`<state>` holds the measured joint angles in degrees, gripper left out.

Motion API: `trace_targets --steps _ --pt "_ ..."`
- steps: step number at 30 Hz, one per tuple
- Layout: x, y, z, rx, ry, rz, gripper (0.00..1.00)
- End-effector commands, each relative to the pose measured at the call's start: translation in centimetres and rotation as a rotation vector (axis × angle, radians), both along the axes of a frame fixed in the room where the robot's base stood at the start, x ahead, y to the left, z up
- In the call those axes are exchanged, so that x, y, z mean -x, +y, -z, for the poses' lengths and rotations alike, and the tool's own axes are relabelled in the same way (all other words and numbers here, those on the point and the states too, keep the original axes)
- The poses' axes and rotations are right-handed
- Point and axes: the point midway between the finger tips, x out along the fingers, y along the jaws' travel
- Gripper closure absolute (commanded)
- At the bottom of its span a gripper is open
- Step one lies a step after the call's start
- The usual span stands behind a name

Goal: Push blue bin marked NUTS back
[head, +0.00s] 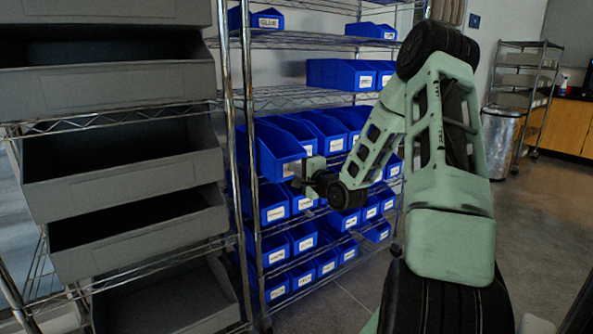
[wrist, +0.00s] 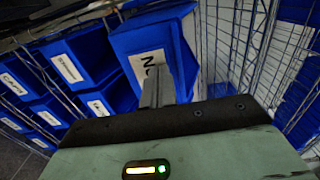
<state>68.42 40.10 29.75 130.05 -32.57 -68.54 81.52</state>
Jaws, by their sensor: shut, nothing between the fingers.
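A blue bin (head: 283,150) with a white label sticks out past its neighbours at the left end of a wire shelf in the head view. In the wrist view the same blue bin (wrist: 128,42) fills the upper middle, and its label shows a letter N; the rest of the word is hidden behind the fingers. My gripper (head: 302,182) is in front of the bin's front face. In the wrist view my gripper (wrist: 157,82) is shut and empty, with its fingers over the label. I cannot tell whether they touch the bin.
Several other labelled blue bins (head: 305,236) fill the wire rack beside and below. A chrome upright post (head: 247,130) stands close left of the bin. Grey bins (head: 125,175) stand on another rack at left. Open floor (head: 540,230) lies at right.

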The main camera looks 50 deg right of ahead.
Motion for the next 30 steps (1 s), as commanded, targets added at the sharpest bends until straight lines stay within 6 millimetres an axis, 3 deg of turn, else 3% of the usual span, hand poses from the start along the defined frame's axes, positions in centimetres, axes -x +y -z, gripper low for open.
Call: trace_targets --steps 5,15,18,30 --pt "-0.5 -0.1 -0.1 0.0 0.0 -0.001 1.0" --pt "-7.9 -1.7 -0.2 0.0 -0.001 -0.001 1.0" --pt "-9.3 -2.1 -0.1 0.0 -0.001 -0.001 1.0" --pt "-9.9 -2.3 0.1 0.0 0.001 0.0 1.0"
